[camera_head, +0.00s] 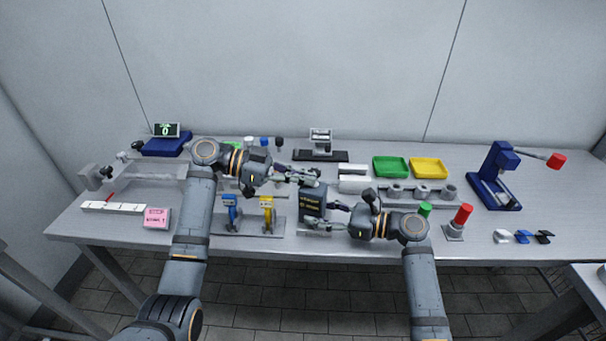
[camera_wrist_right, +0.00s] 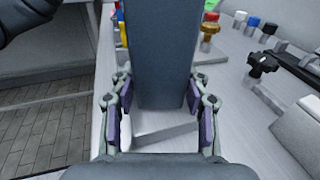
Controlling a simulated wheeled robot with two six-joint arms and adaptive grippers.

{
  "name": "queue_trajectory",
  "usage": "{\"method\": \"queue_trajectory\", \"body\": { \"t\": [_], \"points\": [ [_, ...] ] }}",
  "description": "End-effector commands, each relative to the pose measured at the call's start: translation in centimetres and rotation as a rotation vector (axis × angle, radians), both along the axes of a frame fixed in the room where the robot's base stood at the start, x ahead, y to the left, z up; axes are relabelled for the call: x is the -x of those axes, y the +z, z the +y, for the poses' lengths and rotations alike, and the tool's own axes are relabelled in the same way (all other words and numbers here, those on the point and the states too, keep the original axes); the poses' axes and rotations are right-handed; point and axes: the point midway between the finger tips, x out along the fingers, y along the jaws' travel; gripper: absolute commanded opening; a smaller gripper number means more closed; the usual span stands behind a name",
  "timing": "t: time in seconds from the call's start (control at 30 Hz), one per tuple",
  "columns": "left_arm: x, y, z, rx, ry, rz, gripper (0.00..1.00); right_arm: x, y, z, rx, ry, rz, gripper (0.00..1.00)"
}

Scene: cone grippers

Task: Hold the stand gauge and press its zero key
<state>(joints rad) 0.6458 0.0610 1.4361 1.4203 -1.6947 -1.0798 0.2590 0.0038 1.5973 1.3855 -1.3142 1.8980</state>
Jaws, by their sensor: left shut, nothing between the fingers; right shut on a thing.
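The stand gauge (camera_head: 312,203) is a dark upright box with small pale and yellow marks on its front, near the front middle of the table. Its plain dark side (camera_wrist_right: 160,50) fills the middle of the right wrist view, above a grey base (camera_wrist_right: 168,132). My right gripper (camera_head: 333,216) is shut on the gauge, with a finger on each side of it in the right wrist view (camera_wrist_right: 160,95). My left gripper (camera_head: 314,177) is shut and empty, with its fingertips by the gauge's top edge. I cannot tell whether they touch it. The zero key is not clearly visible.
Green (camera_head: 391,167) and yellow (camera_head: 428,168) trays lie at the back right. A red-topped post (camera_head: 462,215) stands right of my right gripper.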

Motion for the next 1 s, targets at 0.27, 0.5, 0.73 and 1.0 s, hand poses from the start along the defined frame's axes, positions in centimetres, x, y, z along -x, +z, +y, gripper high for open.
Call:
{"method": "queue_trajectory", "body": {
  "t": [0.27, 0.5, 0.73, 1.0],
  "points": [
    [0.1, 0.5, 0.2, -0.012, 0.002, 0.011, 0.00, 0.0, 0.2, 0.1, -0.005, 0.002, -0.003, 0.29],
    [0.1, 4.3, 2.6, -0.009, 0.005, 0.002, 0.00, 0.0, 0.1, 0.0, -0.004, 0.001, -0.003, 0.29],
    [0.1, 5.8, 7.4, -0.004, 0.003, 0.000, 0.00, 0.0, 0.1, 0.0, -0.003, 0.001, -0.003, 0.29],
    [0.2, 6.5, 9.7, -0.001, 0.000, -0.001, 0.00, 0.0, 0.1, 0.0, -0.003, 0.001, -0.002, 0.29]
  ]
}}
